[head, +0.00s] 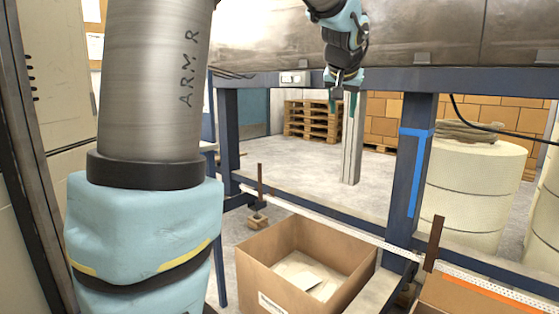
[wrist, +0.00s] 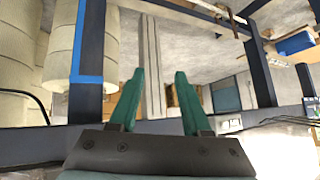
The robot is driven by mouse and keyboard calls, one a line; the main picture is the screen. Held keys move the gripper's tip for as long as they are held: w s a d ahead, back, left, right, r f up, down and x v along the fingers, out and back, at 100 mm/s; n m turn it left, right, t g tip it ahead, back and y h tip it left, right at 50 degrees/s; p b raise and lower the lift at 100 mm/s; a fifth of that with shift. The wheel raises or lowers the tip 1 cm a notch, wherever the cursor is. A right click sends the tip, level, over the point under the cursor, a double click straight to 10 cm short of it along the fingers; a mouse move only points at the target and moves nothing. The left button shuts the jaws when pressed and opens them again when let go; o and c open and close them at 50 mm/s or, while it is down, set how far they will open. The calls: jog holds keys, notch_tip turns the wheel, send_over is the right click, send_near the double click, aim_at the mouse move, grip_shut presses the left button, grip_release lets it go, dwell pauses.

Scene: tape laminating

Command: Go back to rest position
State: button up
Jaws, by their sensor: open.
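My gripper (head: 343,100) hangs at the top centre of the head view, fingers pointing down, in front of the blue frame. In the wrist view my gripper (wrist: 154,98) shows two green fingers spread apart with nothing between them. It is open and touches nothing that I can see. My arm's large grey and light-blue links fill the left of the head view.
An open cardboard box (head: 300,265) with papers inside stands below, near the blue frame post (head: 410,180). Another box (head: 455,298) is at the lower right. Large cream rolls (head: 475,185) and wooden pallets (head: 312,120) stand behind. Grey floor (head: 300,170) lies open beyond the frame.

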jog(key=s+a+f+n+g+y, duration=0.15)
jog(key=s+a+f, duration=0.25)
jog(key=a+f, duration=0.45)
jog(key=s+a+f+n+g, duration=0.15)
jog(key=s+a+f, duration=0.25)
jog(key=a+f, duration=0.45)
jog(key=s+a+f+n+g, duration=0.1)
jog(key=s+a+f+g, duration=0.4)
jog(key=s+f, duration=0.7)
notch_tip(320, 180, up, 27)
jog(key=s+t+p, duration=0.1)
jog(key=p, duration=2.4)
jog(key=shift+a+y+p, duration=0.35)
jog(key=shift+a, duration=0.05)
jog(key=shift+f, duration=0.15)
jog(key=shift+c, duration=0.2)
jog(key=shift+d, duration=0.15)
